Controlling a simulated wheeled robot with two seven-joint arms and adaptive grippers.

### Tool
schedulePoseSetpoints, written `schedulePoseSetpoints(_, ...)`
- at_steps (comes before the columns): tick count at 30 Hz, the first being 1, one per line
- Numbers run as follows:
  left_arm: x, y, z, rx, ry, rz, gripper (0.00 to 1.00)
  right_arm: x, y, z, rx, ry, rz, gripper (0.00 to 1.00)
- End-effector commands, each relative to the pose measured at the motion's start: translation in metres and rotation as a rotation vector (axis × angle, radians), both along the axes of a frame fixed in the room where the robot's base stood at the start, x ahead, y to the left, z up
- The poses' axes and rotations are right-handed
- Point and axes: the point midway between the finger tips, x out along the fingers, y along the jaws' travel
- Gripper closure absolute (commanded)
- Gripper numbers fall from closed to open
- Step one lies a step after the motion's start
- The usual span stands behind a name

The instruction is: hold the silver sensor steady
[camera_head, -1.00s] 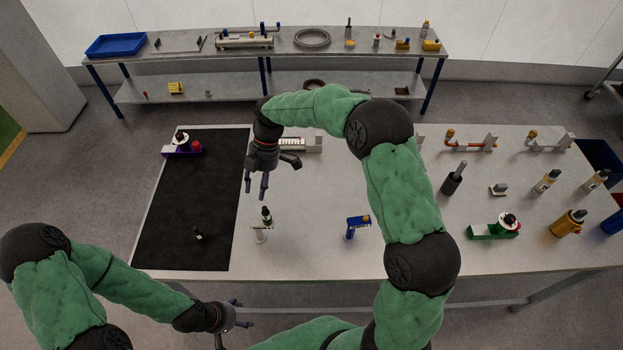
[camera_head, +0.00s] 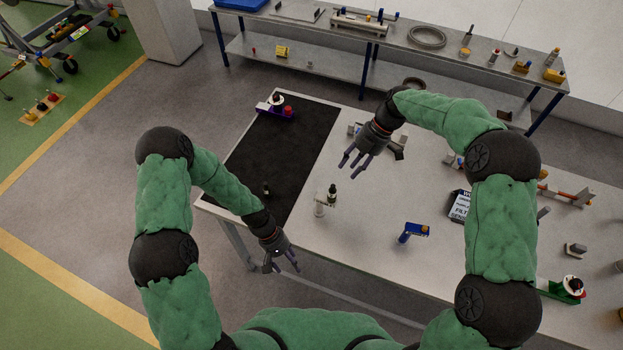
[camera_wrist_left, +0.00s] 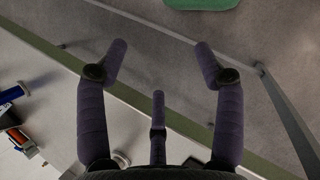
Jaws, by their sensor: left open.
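I cannot tell surely which part is the silver sensor. A small pale upright piece (camera_head: 319,207) stands on the table near its front, with a dark-topped piece (camera_head: 332,193) close against or behind it. My left gripper (camera_head: 282,265) is open and empty in front of the table's front edge, to the left of these pieces. In the left wrist view its fingers (camera_wrist_left: 160,58) are spread with nothing between them, over floor and table edge. My right gripper (camera_head: 354,164) hangs over the table behind the pale piece, fingers apart, holding nothing visible.
A black mat (camera_head: 285,145) covers the table's left end, with a purple fixture (camera_head: 275,107) and a small dark piece (camera_head: 266,189) on it. A blue fixture (camera_head: 414,231) stands right of the pale piece. A rear shelf (camera_head: 385,40) holds several parts.

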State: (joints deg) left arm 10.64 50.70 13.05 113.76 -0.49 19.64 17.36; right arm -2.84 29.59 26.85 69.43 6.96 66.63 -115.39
Motion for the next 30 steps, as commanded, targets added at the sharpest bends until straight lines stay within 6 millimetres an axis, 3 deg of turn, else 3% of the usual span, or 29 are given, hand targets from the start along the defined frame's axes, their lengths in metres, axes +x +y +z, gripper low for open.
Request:
schedulePoseSetpoints(12,0.037,0.017,0.033,0.052,0.294,0.086,0.32,0.000,0.000,0.000,0.000,0.000,0.000,0.61)
schedulePoseSetpoints(17,0.090,0.002,0.057,0.130,0.241,0.253,0.32,0.000,0.000,0.000,0.000,0.000,0.000,0.61)
schedulePoseSetpoints(24,0.166,-0.029,0.109,0.191,0.172,0.542,0.32,0.000,0.000,0.000,0.000,0.000,0.000,0.61)
schedulePoseSetpoints(30,0.205,-0.051,0.147,0.194,0.145,0.718,0.32,0.000,0.000,0.000,0.000,0.000,0.000,0.61)
